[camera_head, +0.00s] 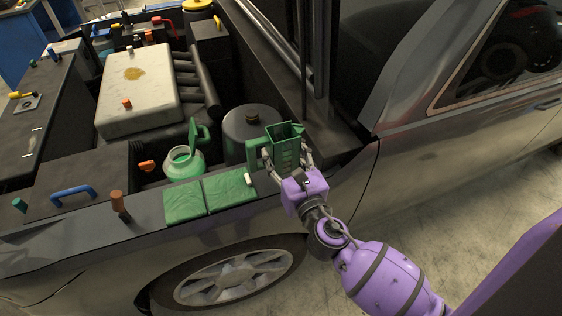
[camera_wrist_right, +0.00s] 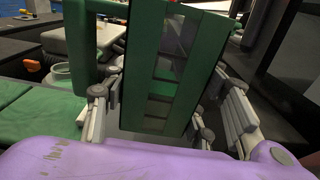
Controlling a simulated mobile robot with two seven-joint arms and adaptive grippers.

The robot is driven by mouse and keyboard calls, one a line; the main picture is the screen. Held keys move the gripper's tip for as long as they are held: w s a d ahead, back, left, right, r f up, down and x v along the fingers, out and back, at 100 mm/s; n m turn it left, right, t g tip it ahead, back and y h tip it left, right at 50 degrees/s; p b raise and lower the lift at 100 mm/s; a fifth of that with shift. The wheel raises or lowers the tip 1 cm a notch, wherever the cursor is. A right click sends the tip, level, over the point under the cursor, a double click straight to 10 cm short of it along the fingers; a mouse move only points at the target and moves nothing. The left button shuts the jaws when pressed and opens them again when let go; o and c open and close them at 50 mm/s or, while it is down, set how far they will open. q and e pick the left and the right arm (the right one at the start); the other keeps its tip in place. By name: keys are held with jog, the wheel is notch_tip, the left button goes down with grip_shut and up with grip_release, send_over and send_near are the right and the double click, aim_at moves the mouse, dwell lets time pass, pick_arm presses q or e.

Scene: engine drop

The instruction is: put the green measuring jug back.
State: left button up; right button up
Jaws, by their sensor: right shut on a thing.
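The green measuring jug (camera_head: 283,143) is in the fingers of my right gripper (camera_head: 287,160), over the car's fender edge at the right of the engine bay. It stands roughly upright, with its handle to the left. In the right wrist view the jug (camera_wrist_right: 150,75) fills the space between the two fingers of the right gripper (camera_wrist_right: 155,115), which are shut on it. A green mat (camera_head: 183,202) in two panels lies on the fender, left of the jug. My left gripper is not in view.
A green bottle (camera_head: 184,164) with its lid raised stands behind the mat. A dark round canister (camera_head: 250,125) stands beside the jug. An orange piece (camera_head: 146,166), a brown peg (camera_head: 118,201) and a blue handle (camera_head: 72,192) lie further left. A small white piece (camera_head: 248,179) sits at the mat's right end.

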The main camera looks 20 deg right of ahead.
aim_at(282, 163)
jog(key=shift+w+d+f, duration=0.15)
jog(key=shift+w+f, duration=0.4)
jog(key=shift+f, duration=0.2)
jog(key=f, duration=0.1)
jog(key=w+f+b, duration=0.1)
jog(key=f, duration=0.1)
jog(key=shift+d, duration=0.15)
jog(key=shift+f, duration=0.35)
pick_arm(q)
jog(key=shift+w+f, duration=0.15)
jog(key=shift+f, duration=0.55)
pick_arm(e)
jog(key=shift+r, duration=0.1)
jog(key=shift+f+b, duration=0.3)
jog(key=shift+b, duration=0.05)
jog(key=o, duration=1.3)
jog(key=shift+s, duration=0.1)
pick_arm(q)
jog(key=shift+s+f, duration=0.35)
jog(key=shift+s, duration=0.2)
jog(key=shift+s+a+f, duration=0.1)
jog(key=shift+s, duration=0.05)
